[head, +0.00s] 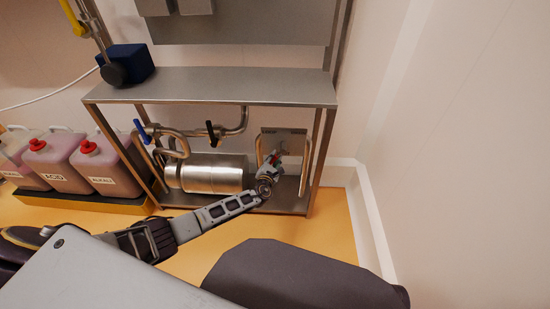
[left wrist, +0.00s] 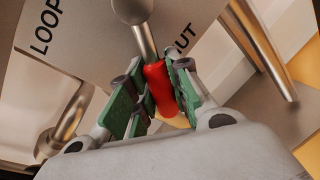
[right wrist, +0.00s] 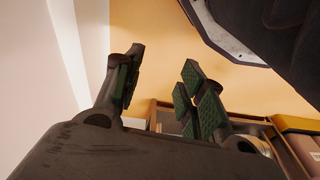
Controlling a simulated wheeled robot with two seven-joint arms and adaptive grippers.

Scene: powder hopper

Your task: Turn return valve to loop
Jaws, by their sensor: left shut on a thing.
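The return valve's red handle (left wrist: 161,88) sits on a metal stem in front of a grey plate (left wrist: 88,38) marked LOOP on the left and OUT on the right in the left wrist view. The stem leans up and to the left. My left gripper (left wrist: 155,92) is shut on the red handle, with its green pads on both sides. In the head view the left gripper (head: 268,178) reaches to the plate (head: 283,137) at the right end of the rack's lower bay. My right gripper (right wrist: 160,85) is open and empty.
The steel rack (head: 220,88) has a top shelf above my left gripper. A steel cylinder (head: 212,174), pipes, a blue handle (head: 140,131) and a black handle (head: 211,132) lie left of the valve. Canisters (head: 103,168) stand further left. A wall is at right.

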